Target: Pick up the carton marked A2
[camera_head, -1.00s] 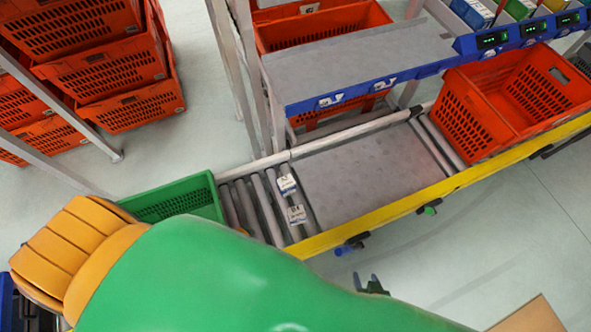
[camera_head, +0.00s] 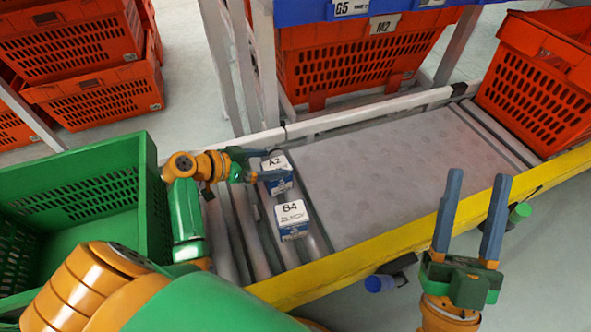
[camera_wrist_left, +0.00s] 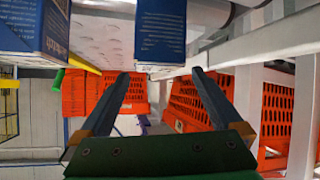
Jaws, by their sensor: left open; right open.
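The carton marked A2 (camera_head: 277,182) is a small blue box with a white top, standing on the rollers. My left gripper (camera_head: 264,165) is open at its left side, with its fingers at about the carton's upper part; contact cannot be told. In the left wrist view, the left gripper (camera_wrist_left: 160,85) has its fingers spread, with a blue carton (camera_wrist_left: 160,32), apparently A2, at the top between them. The carton marked B4 (camera_head: 291,220) stands just in front of A2. My right gripper (camera_head: 478,180) is open and empty, near the yellow rail.
An empty green tote (camera_head: 75,195) sits at the left end of the conveyor. A bare grey plate (camera_head: 400,165) lies right of the cartons. Orange totes stand at the right end (camera_head: 540,85) and behind (camera_head: 360,60). A yellow rail (camera_head: 350,265) edges the front.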

